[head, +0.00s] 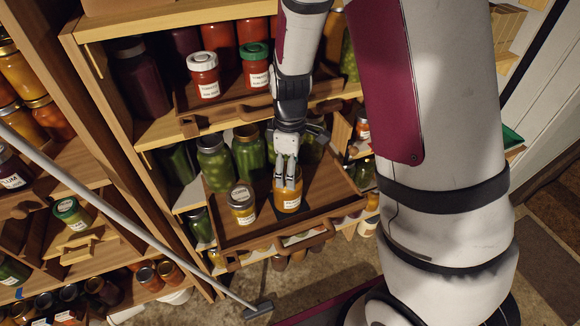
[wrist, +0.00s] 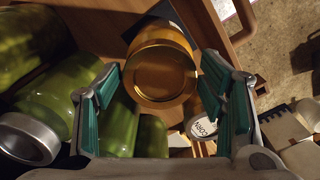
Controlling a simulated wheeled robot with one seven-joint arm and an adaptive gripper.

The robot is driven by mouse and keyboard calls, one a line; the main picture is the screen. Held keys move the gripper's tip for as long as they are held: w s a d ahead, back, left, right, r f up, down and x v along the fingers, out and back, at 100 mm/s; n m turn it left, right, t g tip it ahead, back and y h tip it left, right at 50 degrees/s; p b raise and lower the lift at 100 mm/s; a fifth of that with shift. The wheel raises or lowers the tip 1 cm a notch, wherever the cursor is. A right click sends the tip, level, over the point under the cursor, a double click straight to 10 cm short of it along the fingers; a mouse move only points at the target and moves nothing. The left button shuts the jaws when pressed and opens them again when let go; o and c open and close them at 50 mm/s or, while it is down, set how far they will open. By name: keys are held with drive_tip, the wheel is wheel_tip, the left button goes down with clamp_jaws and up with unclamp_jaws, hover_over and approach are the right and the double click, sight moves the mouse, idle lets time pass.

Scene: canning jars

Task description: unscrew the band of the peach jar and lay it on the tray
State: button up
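An orange jar (head: 290,203), seemingly the peach jar, stands upright on the pulled-out wooden tray (head: 330,200). In the wrist view its gold band and lid (wrist: 160,75) face the camera, and the band looks seated on the jar. My gripper (head: 287,181) points down just above this jar; its fingers partly hide the top in the head view. In the wrist view the teal-padded fingers (wrist: 163,72) are spread on either side of the lid, with gaps. A second, labelled jar (head: 242,206) stands left of it on the tray.
Large green jars (head: 214,163) stand close behind on the tray. A dark mat (head: 291,219) lies under the orange jar. Red jars with white (head: 203,75) and green (head: 255,65) lids stand on the drawer above. The tray's front right is bare.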

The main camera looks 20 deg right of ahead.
drive_tip(key=c, duration=0.6)
drive_tip(key=shift+w+n, duration=0.1)
drive_tip(key=shift+n, duration=1)
drive_tip(key=shift+c, duration=0.2)
drive_tip(key=shift+n, duration=1.2)
drive_tip(key=shift+d+n, duration=0.1)
drive_tip(key=shift+n, duration=0.5)
drive_tip(key=n, duration=0.3)
drive_tip(key=shift+w, duration=0.1)
drive_tip(key=shift+n+p, duration=0.7)
drive_tip(key=shift+n, duration=0.5)
drive_tip(key=n, duration=0.2)
drive_tip(key=shift+w+n+p, duration=0.1)
drive_tip(key=shift+n+p, duration=0.2)
drive_tip(key=shift+p, duration=0.05)
